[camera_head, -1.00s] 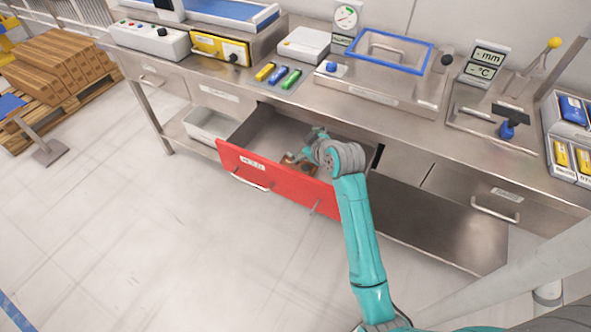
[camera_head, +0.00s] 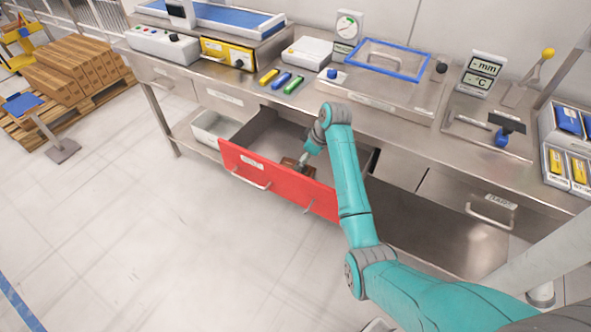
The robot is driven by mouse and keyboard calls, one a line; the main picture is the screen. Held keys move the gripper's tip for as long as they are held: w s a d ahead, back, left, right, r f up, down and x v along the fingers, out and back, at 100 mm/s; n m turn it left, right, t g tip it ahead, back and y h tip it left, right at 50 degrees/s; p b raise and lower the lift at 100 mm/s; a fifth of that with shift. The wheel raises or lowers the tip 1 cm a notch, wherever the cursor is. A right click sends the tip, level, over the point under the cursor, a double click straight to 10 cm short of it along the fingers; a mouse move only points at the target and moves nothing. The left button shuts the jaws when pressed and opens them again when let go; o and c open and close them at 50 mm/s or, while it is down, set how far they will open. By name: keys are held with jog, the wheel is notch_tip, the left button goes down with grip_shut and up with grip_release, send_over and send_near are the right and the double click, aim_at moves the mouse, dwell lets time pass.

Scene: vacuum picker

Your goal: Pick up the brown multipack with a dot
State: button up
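A small brown item (camera_head: 289,163), which may be the brown multipack, lies inside the open red-fronted drawer (camera_head: 268,180). Only part of it shows above the drawer front, and no dot can be made out on it. My gripper (camera_head: 301,165) reaches down into the drawer right at the brown item. It is small and partly hidden by the drawer front, so I cannot tell whether its fingers are open, shut or touching the item.
The steel workbench (camera_head: 300,105) above the drawer carries a blue-framed box (camera_head: 385,72), gauges and yellow, blue and green pieces. A white bin (camera_head: 213,127) stands on the shelf at left. Brown cartons (camera_head: 75,72) sit on a pallet. The floor at front left is clear.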

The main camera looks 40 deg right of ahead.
jog(key=shift+w+x, duration=0.2)
jog(key=shift+x, duration=3)
jog(key=shift+r, duration=0.1)
jog(key=c, duration=1.4)
